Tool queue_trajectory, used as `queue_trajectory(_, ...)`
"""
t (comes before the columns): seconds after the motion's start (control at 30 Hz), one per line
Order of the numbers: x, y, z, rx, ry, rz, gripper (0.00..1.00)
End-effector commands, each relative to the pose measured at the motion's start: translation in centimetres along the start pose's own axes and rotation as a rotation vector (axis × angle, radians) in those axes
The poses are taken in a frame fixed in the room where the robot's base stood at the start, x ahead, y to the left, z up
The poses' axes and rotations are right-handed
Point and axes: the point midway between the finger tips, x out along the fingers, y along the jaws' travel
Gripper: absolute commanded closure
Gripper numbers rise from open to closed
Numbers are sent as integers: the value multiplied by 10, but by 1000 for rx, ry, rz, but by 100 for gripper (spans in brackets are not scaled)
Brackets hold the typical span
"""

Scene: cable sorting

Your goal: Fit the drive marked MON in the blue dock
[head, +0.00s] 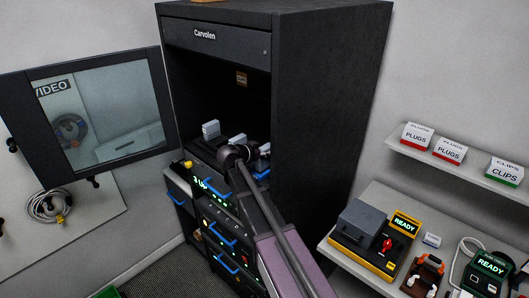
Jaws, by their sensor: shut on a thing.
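Inside the open dark cabinet, small pale blocks that look like drives stand in a row: one at the left (211,129), one in the middle (237,139) and one at the right (264,149). No MON mark is readable. Blue parts, which may be the blue dock (262,173), show below the right block. My arm reaches into the cabinet from the lower right. My gripper (254,153) is small, dark and partly hidden by my wrist, close to the right block. It is shut on what looks like that drive; whether the drive touches the dock is unclear.
The cabinet (325,90) has its glass door (92,116) swung open to the left. Units with blue handles (222,235) stick out below. A right-hand bench holds a yellow device (365,258) reading READY. A shelf (460,172) carries PLUGS and CLIPS boxes. A coiled cable (48,206) hangs at left.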

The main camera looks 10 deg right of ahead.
Motion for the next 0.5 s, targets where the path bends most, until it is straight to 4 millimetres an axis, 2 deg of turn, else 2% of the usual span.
queue_trajectory(0.5, 1, 0, 3, 0, 1, 0, 100)
